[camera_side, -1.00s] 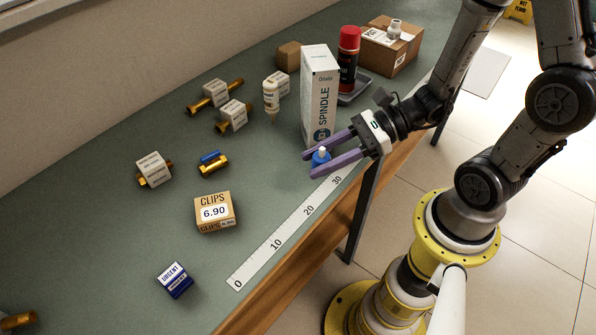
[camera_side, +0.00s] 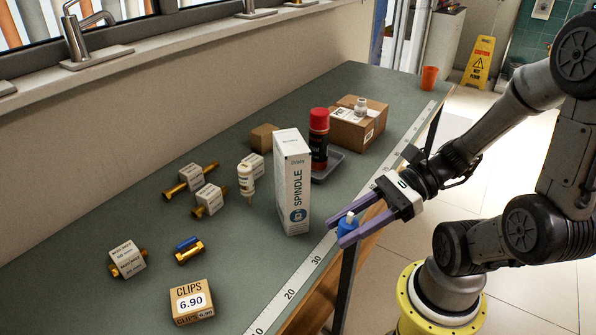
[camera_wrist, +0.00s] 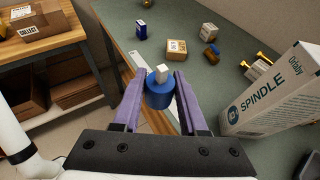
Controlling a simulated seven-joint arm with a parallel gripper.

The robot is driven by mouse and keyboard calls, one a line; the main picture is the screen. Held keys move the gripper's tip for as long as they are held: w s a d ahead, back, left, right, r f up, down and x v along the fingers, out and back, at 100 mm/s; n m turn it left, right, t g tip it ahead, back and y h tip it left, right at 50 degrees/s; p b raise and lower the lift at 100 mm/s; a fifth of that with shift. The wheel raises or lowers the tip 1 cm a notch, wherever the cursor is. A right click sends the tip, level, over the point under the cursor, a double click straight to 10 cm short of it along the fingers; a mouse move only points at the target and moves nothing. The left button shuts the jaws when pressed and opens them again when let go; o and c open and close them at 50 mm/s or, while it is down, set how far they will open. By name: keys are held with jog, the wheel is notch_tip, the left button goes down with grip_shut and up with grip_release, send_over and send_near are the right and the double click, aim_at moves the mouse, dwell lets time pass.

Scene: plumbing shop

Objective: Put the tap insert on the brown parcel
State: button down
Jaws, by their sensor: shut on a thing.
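My gripper (camera_side: 347,229) is shut on the tap insert (camera_side: 345,228), a blue cylinder with a pale square stem. The stem points up. In the wrist view the insert (camera_wrist: 158,92) sits between the purple fingers. In the side view it is near the bench's front edge, right of the spindle box, and looks raised; its exact height is unclear. The brown parcel (camera_side: 347,134) stands farther back on the bench, beyond the red-capped can. The parcel is not in the wrist view's bench area.
The tall white spindle box (camera_side: 293,190) and the red-capped can (camera_side: 319,140), by a dark tray (camera_side: 331,166), stand between gripper and parcel's left side. A ruler strip (camera_side: 317,262) runs along the front edge. An orange cup (camera_side: 429,78) stands at the far end.

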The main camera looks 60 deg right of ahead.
jog(key=r, duration=1)
jog(key=shift+w+d+r, duration=0.2)
jog(key=shift+r, duration=0.1)
jog(key=w+d+r+m+t+h, duration=0.1)
jog(key=w+d+r, duration=0.2)
jog(key=w+d, duration=0.45)
jog(key=m+t+h, duration=0.3)
send_over(264, 129)
jog(key=f, duration=1.1)
jog(key=s+f, duration=0.1)
jog(key=f, duration=0.5)
jog(key=shift+a+f, duration=0.1)
jog(key=shift+a, duration=0.1)
jog(key=shift+w+d+f, duration=0.15)
jog(key=shift+w+f, duration=0.3)
jog(key=shift+f, duration=1.65)
